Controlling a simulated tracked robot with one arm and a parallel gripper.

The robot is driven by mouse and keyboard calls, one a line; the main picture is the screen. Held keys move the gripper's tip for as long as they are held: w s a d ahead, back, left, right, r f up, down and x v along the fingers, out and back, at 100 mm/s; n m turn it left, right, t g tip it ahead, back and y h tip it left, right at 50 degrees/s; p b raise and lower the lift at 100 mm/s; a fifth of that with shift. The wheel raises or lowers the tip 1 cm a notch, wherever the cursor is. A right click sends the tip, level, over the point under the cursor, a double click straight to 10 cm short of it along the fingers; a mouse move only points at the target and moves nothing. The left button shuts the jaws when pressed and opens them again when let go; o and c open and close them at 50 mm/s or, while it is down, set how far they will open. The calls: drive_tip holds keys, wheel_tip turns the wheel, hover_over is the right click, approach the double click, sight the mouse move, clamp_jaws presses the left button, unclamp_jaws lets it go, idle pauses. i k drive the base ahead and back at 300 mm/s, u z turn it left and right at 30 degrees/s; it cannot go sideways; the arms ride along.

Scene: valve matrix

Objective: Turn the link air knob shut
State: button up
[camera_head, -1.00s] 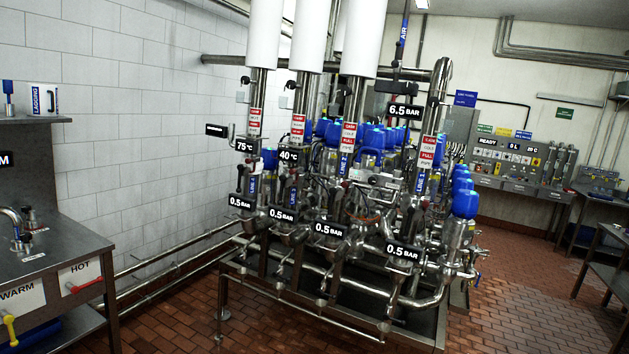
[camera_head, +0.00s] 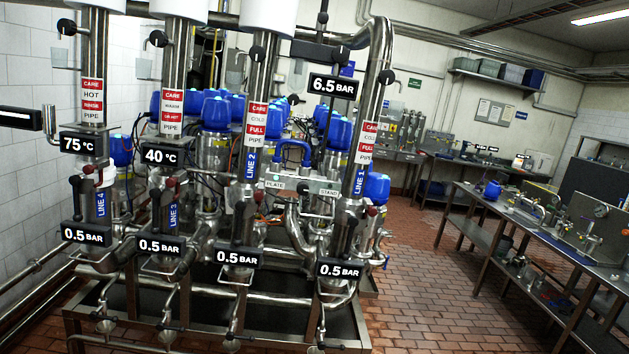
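No knob in view carries a readable link air label, so I cannot tell which one it is. A 6.5 BAR tag (camera_head: 332,86) hangs at the upper middle, by a dark fitting (camera_head: 320,52) on the pipework. Whether any is open or shut does not show. My gripper is not in view.
The valve matrix with blue-capped valves (camera_head: 216,113) fills the left and middle above a steel drip tray (camera_head: 345,325). A PLATE/STAND panel (camera_head: 302,187) is at its middle. A steel bench (camera_head: 480,225) stands at the right. Brick floor (camera_head: 440,300) between them is clear.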

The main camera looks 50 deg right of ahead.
sight(303, 187)
drive_tip(key=z, duration=0.45)
drive_tip(key=i, duration=1.4)
drive_tip(key=z, duration=0.5)
